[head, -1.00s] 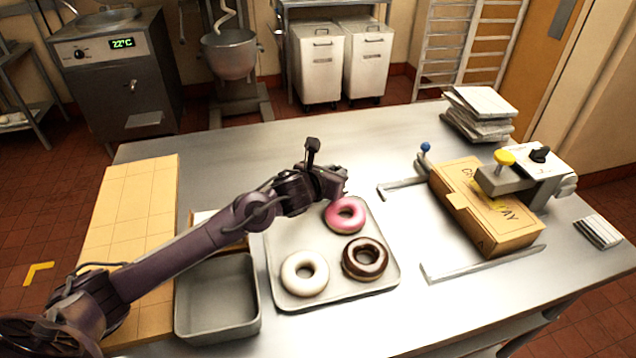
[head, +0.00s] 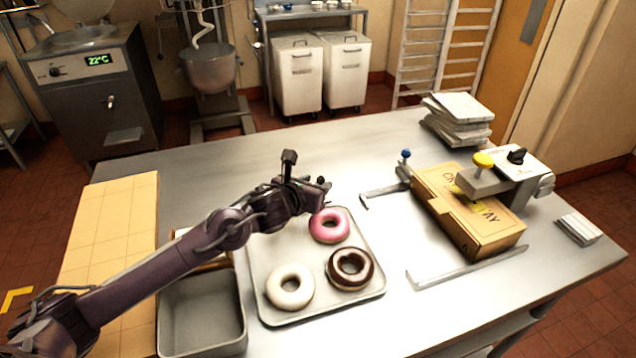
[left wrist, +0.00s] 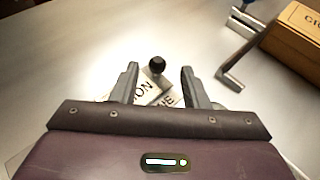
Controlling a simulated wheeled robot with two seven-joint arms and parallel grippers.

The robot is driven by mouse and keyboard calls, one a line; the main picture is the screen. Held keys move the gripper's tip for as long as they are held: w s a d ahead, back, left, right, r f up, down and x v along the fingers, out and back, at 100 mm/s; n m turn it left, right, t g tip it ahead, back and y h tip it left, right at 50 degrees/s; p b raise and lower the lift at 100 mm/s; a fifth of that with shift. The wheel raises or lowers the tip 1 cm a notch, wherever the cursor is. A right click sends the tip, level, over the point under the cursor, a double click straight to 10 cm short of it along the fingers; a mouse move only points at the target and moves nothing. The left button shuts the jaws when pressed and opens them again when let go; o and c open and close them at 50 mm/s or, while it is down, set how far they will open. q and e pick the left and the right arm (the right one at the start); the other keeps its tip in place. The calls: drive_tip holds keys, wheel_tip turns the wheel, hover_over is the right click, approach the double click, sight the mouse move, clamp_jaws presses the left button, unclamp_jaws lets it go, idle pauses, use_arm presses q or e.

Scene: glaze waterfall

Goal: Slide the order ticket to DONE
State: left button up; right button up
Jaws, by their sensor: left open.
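In the left wrist view, a small black round knob (left wrist: 157,65) stands on a short metal piece over a white label board (left wrist: 145,92). Lettering ending in "ON" and "NE" shows on it; the rest is hidden by my gripper body. I cannot tell the ticket apart from the board. My left gripper (left wrist: 160,74) is open, with one finger on each side of the knob and gaps between. In the head view my left gripper (head: 322,187) is just behind the pink donut, and the knob and board are hidden there. My right gripper is not in view.
A tray (head: 372,288) holds pink (head: 329,225), chocolate and white donuts. An empty grey bin (head: 202,315) stands to its left. A cardboard box (head: 460,235) sits among metal rails under a yellow-knobbed stamper (head: 484,160). The table between tray and rails is clear.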

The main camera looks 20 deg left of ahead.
use_arm(q)
drive_tip(key=v, duration=0.5)
drive_tip(key=shift+s+r+b, duration=0.15)
drive_tip(key=shift+s+b, duration=0.2)
drive_tip(key=shift+s, duration=0.05)
